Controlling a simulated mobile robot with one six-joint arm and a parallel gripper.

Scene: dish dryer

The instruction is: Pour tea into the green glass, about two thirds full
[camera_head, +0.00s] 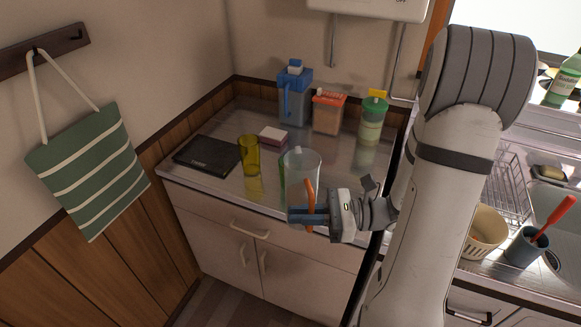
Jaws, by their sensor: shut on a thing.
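My gripper (308,216) is shut on the orange handle (309,190) of a clear pitcher (300,165), at the front edge of the counter. The pitcher looks upright and mostly see-through; I cannot make out tea in it or whether its base touches the counter. A green tint shows along the pitcher's left side, but I cannot tell whether this is a green glass behind it. A yellow glass (249,156) stands upright to the left, apart from the pitcher. No clearly separate green glass is visible.
A black flat board (207,156) lies at left, with a small pink-and-white block (273,136) behind the yellow glass. A blue-lidded jug (294,98), an orange-lidded container (328,112) and a yellow-topped green container (372,120) stand at the back. A dish rack (497,178) is at right.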

